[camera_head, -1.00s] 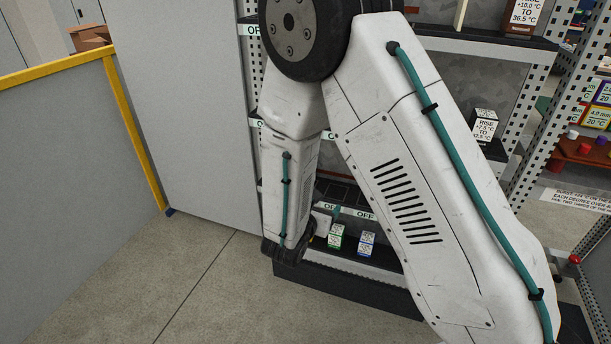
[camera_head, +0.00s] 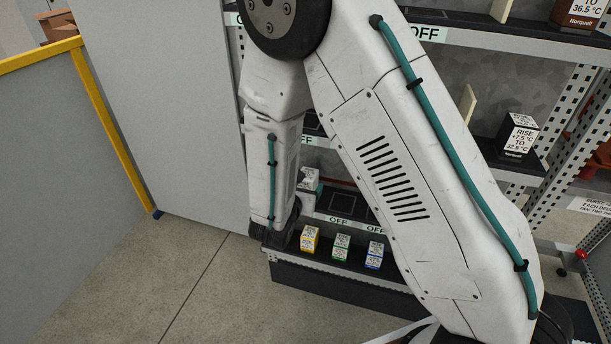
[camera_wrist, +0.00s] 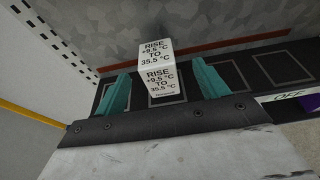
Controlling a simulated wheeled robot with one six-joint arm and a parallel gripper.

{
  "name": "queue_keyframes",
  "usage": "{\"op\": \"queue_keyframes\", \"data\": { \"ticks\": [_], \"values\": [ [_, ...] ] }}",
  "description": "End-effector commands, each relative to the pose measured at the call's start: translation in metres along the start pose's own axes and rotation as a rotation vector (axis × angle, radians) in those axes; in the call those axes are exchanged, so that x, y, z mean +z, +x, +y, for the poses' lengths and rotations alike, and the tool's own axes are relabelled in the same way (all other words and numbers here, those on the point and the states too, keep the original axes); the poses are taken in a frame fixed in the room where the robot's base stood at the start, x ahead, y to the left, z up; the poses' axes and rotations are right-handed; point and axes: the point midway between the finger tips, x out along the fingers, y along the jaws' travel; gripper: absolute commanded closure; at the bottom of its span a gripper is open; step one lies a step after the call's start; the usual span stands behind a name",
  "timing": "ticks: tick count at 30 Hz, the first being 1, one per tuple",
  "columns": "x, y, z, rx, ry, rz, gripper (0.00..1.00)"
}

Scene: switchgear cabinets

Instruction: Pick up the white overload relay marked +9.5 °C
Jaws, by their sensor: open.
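The white overload relay (camera_wrist: 160,82) is a small white box whose faces read RISE +9.5 °C TO 35.5 °C. In the wrist view it stands on a dark shelf with outlined squares. My gripper (camera_wrist: 163,76) is open, with its two teal fingers on either side of the relay. A gap shows between each finger and the relay. In the head view a small white box (camera_head: 309,178), seemingly the same relay, shows just right of my forearm, its print too small to read. My arm hides most of the gripper there.
Below it, a lower shelf holds a yellow-marked box (camera_head: 310,239), a green-marked box (camera_head: 341,246) and a blue-marked box (camera_head: 374,254). A black-and-white box marked +7.5 °C (camera_head: 517,136) stands on a shelf at right. A grey panel (camera_head: 165,110) stands left; open floor lies before it.

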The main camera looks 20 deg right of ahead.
Motion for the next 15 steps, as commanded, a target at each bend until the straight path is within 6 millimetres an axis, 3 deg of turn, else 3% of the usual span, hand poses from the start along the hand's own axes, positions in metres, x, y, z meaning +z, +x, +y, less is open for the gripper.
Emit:
{"op": "queue_keyframes", "data": {
  "ticks": [15],
  "values": [
    [0.003, 0.053, -0.008, -0.017, 0.005, 0.0, 0.27]
  ]
}}
